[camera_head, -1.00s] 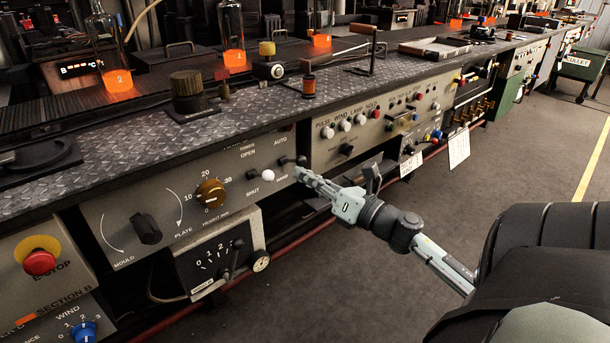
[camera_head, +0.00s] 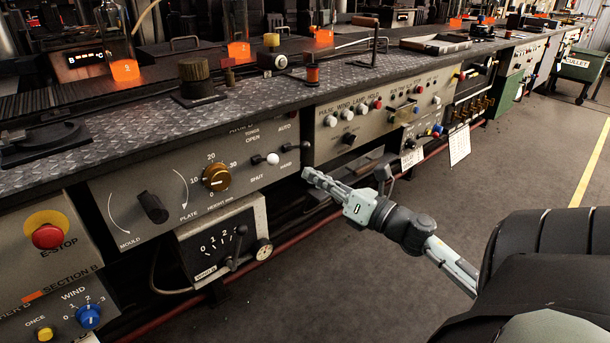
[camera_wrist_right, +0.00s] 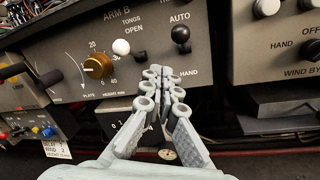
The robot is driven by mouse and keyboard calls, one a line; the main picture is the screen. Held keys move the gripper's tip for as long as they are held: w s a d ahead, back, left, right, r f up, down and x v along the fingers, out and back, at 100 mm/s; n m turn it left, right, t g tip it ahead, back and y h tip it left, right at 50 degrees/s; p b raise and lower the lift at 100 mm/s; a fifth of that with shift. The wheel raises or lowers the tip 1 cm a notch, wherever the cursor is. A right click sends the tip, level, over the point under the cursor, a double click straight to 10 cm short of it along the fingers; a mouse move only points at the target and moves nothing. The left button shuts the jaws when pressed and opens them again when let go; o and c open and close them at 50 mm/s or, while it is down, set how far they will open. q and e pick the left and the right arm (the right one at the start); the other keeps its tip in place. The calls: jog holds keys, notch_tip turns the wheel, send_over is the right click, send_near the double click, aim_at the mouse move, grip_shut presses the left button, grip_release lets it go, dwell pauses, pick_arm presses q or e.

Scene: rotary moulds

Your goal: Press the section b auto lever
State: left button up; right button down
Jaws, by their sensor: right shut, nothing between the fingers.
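The section b panel (camera_head: 130,184) has a short black-knobbed lever (camera_wrist_right: 181,35) below its AUTO label and above HAND. In the right wrist view its knob points up toward AUTO. A white-knobbed tongs lever (camera_head: 272,159) is beside it to the left, and shows in the wrist view (camera_wrist_right: 121,46). My right gripper (camera_head: 307,174) is shut and empty, just in front of the panel's right end. In the wrist view its fingertips (camera_wrist_right: 158,73) are below the black lever and look apart from it. My left gripper is out of view.
A brown height knob (camera_head: 216,178) and a black mould knob (camera_head: 152,207) are on the same panel. A gauge box (camera_head: 222,240) hangs below. A red E-stop (camera_head: 47,237) is at far left. The neighbouring panel (camera_head: 380,120) carries several knobs. Open floor is at right.

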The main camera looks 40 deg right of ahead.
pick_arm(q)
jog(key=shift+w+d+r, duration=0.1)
pick_arm(e)
jog(key=s+r, duration=0.2)
jog(key=s, duration=0.4)
jog(key=shift+d, duration=0.35)
jog(key=shift+w, duration=0.1)
notch_tip(320, 180, down, 21)
jog(key=m+g+h, duration=0.8)
jog(key=m, duration=1.5)
pick_arm(q)
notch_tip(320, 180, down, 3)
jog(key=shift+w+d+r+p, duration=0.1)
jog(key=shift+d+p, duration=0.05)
jog(key=shift+p, duration=0.35)
pick_arm(e)
jog(key=s+a+f+m+g+y, duration=0.2)
jog(key=s+a+f+m+g, duration=0.1)
jog(key=a+f, duration=0.4)
jog(key=s+a+f+m+g+y, duration=0.3)
jog(key=s+a+f, duration=0.3)
jog(key=a, duration=0.5)
jog(key=shift+s+a+f+m+g, duration=0.2)
jog(key=shift+s+f+m+g, duration=0.3)
jog(key=shift+g, duration=0.4)
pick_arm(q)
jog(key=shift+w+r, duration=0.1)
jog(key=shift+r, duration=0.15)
pick_arm(e)
jog(key=shift+w, duration=0.1)
